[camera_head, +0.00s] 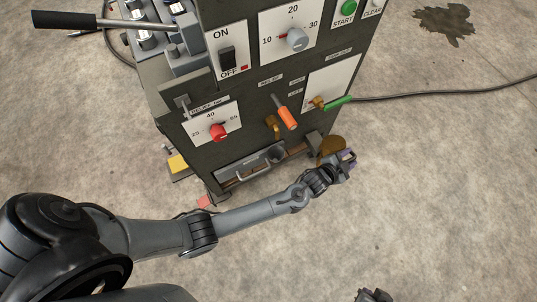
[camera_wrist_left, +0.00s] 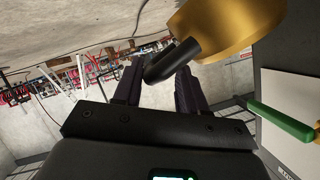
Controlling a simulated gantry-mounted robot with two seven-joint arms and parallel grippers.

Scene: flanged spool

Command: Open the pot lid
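A brass-coloured round lid or pot (camera_head: 331,147) sits low at the right front corner of the dark machine. In the left wrist view its gold body (camera_wrist_left: 232,25) fills the top right, with a short black handle (camera_wrist_left: 174,60) sticking out. My left gripper (camera_head: 347,160) is just in front of and below it. The left wrist view shows my left gripper (camera_wrist_left: 160,82) with its fingers apart. The handle overlaps the gap between the fingertips; I cannot tell whether they touch. A dark part of my right gripper (camera_head: 374,295) shows at the bottom edge, its fingers unclear.
A green lever (camera_head: 338,102), an orange handle (camera_head: 287,118) and a red knob (camera_head: 218,132) stick out of the machine front. The green lever (camera_wrist_left: 282,120) is near my left gripper's right side. A cable (camera_head: 440,94) runs right across open concrete floor.

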